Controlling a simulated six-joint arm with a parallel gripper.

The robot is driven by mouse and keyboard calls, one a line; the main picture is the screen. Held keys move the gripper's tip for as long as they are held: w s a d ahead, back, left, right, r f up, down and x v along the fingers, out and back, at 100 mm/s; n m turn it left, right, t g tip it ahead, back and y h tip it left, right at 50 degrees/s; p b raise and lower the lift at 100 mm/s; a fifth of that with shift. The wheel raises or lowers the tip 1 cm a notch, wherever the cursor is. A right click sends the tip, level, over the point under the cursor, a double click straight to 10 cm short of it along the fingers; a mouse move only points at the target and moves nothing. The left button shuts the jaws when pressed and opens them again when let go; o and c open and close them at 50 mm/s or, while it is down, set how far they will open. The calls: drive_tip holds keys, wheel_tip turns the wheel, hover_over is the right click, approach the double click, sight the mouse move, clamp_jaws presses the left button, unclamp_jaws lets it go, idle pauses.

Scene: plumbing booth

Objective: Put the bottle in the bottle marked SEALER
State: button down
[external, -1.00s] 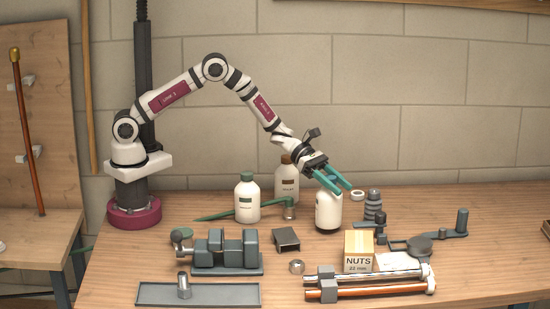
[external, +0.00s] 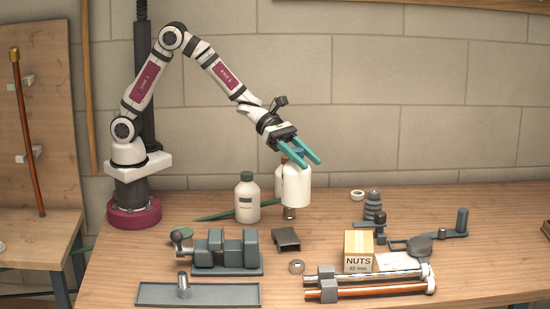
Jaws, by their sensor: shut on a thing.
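My gripper (external: 310,163) is shut on a white bottle (external: 297,187). The green fingers cover its top. The held bottle looks upright and appears raised off the bench. It stands in front of a second white bottle (external: 279,182), which had a brown cap and brown label earlier and is now mostly hidden. A third white bottle (external: 246,200) with a green cap and green label stands to the left. The label writing is too small to read, so I cannot tell which bottle is marked SEALER.
A metal cylinder (external: 289,213) at the end of a green handle (external: 213,215) shows just below the held bottle. A dark bracket (external: 286,240), a vise (external: 227,252) and a NUTS box (external: 358,251) stand in front.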

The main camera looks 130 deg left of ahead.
drive_tip(key=s+d+r, duration=0.3)
drive_tip(key=d+r, duration=0.4)
drive_tip(key=s+d+r, duration=0.4)
drive_tip(key=d+r, duration=0.3)
drive_tip(key=r, duration=0.1)
drive_tip(key=s+a+f+n+g+y, duration=0.15)
drive_tip(key=a+n+g+y, duration=0.35)
drive_tip(key=a+n+y, duration=1.1)
drive_tip(key=s+a+f+n+g+h, duration=0.1)
drive_tip(key=s+a+f+n+g, duration=0.15)
drive_tip(key=s+a+g, duration=0.8)
drive_tip(key=shift+t, duration=0.95)
drive_tip(key=s+a+f, duration=0.2)
drive_tip(key=a+f, duration=0.1)
drive_tip(key=a, duration=0.1)
drive_tip(key=s+a+f, duration=0.2)
drive_tip(key=a+f, duration=0.2)
drive_tip(key=s+a+f, duration=0.2)
drive_tip(key=a+f, duration=0.1)
drive_tip(key=a, duration=0.1)
drive_tip(key=shift+f, duration=0.4)
